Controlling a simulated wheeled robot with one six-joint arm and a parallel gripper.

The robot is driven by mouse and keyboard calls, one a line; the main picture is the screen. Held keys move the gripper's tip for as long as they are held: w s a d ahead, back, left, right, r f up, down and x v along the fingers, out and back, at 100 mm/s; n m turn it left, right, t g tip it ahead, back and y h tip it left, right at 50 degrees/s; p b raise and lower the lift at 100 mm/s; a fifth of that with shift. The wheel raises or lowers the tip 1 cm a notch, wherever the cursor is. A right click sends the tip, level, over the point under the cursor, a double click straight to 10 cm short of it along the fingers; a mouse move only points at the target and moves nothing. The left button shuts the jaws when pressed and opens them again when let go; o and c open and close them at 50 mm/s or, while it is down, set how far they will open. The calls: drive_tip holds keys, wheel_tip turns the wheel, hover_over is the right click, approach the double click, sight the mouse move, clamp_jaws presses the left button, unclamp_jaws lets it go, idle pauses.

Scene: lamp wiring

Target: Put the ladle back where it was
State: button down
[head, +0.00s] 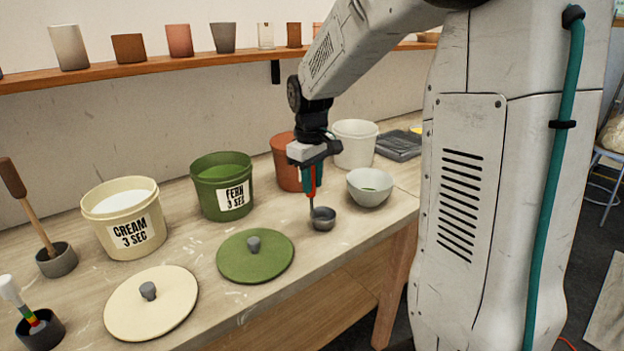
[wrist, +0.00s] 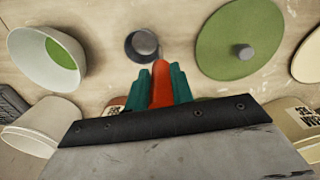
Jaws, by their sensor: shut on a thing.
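My gripper (head: 307,180) is shut on the red-orange handle of the ladle (head: 323,219) and points down over the table. The handle also shows between the teal fingers of my gripper (wrist: 161,80) in the wrist view. The ladle's thin stem drops to a round grey metal bowl, which is at or just above the tabletop. I cannot tell whether it touches. The ladle (wrist: 142,46) lies between the white bowl (head: 370,188) with a little green in it and the green lid (head: 255,257).
A green FERN bucket (head: 222,187), a CREAM bucket (head: 125,222), a terracotta bucket (head: 284,165) and a white bucket (head: 355,145) stand along the back. A cream lid (head: 150,305) lies front left. Holders with a brush (head: 45,228) and a striped stick (head: 22,305) stand far left.

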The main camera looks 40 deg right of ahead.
drive_tip(key=c, duration=1.2)
unclamp_jaws()
drive_tip(key=shift+f, duration=0.15)
drive_tip(key=r, duration=1.1)
drive_tip(key=shift+s+a, duration=0.1)
drive_tip(key=shift+a, duration=0.15)
drive_tip(key=shift+s+a+r, duration=0.15)
drive_tip(key=shift+r, duration=0.5)
drive_tip(key=s+a+f+m, duration=0.1)
drive_tip(key=s+a, duration=0.3)
drive_tip(key=s, duration=0.4)
drive_tip(key=s+a+f, duration=0.3)
drive_tip(key=s+a, duration=0.1)
drive_tip(key=s, duration=0.5)
drive_tip(key=s+a+f+m+t, duration=0.1)
drive_tip(key=s+a, duration=0.3)
drive_tip(key=s, duration=0.5)
drive_tip(key=shift+f+m+y, duration=0.3)
drive_tip(key=shift+f, duration=0.55)
drive_tip(key=shift+s, duration=0.1)
